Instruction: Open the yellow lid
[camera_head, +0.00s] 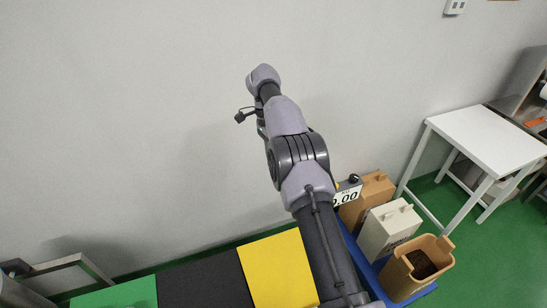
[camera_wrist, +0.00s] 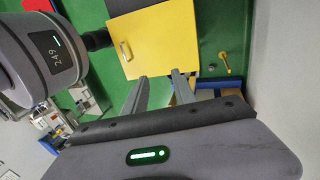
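The yellow lid (camera_head: 278,270) shows as a flat yellow panel at the lower middle of the head view, partly covered on its right by my arm. In the wrist view the yellow lid (camera_wrist: 170,40) is at the top middle, with a small metal handle (camera_wrist: 125,51) near its left edge. It looks closed. My gripper (camera_wrist: 160,76) points toward the lid's lower edge in the wrist view, with its two fingers apart and nothing between them. The fingers overlap the lid's edge in the picture, but contact cannot be told. The handle lies left of the fingertips.
A black lid (camera_head: 205,280) and a green lid (camera_head: 115,296) lie left of the yellow one. On the right stand a tan box (camera_head: 367,198), a white box (camera_head: 388,230) and an open brown bin (camera_head: 400,279). A white table (camera_head: 488,138) is beyond. A wall is behind.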

